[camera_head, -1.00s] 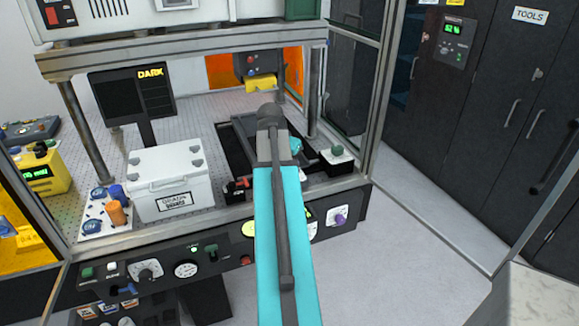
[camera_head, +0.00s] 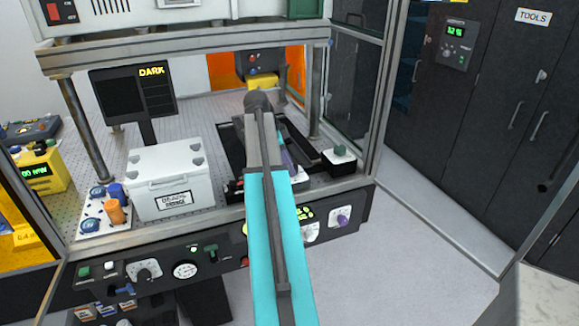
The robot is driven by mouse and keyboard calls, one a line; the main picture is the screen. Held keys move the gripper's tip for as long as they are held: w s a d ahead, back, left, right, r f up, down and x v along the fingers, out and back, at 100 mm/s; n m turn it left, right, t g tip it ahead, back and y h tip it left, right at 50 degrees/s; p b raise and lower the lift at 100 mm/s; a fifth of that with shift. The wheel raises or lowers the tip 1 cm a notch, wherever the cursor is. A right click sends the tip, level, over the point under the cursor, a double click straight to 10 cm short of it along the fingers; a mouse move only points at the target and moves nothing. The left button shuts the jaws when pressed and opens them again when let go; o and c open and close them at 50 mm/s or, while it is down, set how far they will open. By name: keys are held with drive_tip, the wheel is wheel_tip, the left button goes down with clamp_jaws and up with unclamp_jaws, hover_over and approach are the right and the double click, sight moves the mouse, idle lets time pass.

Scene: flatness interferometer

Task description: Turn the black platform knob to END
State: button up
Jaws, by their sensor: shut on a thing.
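The black platform (camera_head: 305,148) lies on the perforated bench inside the frame, partly hidden behind my arm. I cannot pick out its knob or an END mark for certain; that spot may be behind my arm. My teal and grey arm reaches up the middle of the picture, over the front panel and platform. My gripper is hidden behind my arm, so neither its jaws nor what they touch shows. A black pointer knob (camera_head: 145,270) on a pale dial shows on the front panel at left; its label is unreadable.
A purple knob (camera_head: 343,219) is on the front panel. Frame posts (camera_head: 84,130) and (camera_head: 316,90) bound the bay. Floor is clear at right.

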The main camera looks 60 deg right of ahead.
drive_tip(key=m, duration=0.2)
drive_tip(key=m+y, duration=0.1)
drive_tip(key=m+g+y+b, duration=0.1)
drive_tip(key=m, duration=0.1)
drive_tip(key=shift+w+d+m, duration=0.1)
drive_tip(key=shift+d+m, duration=0.15)
drive_tip(key=shift+m, duration=0.05)
drive_tip(key=m+y+p, duration=0.1)
drive_tip(key=m+p, duration=0.1)
drive_tip(key=m, duration=0.1)
drive_tip(key=shift+d+r, duration=0.1)
drive_tip(key=shift+m+y+p, duration=0.4)
drive_tip(key=shift+m+p, duration=0.3)
drive_tip(key=shift+p, duration=0.15)
drive_tip(key=shift+f, duration=0.25)
drive_tip(key=o, duration=1.1)
drive_tip(key=shift+c, duration=0.2)
drive_tip(key=shift+r, duration=0.1)
drive_tip(key=shift+r, duration=0.1)
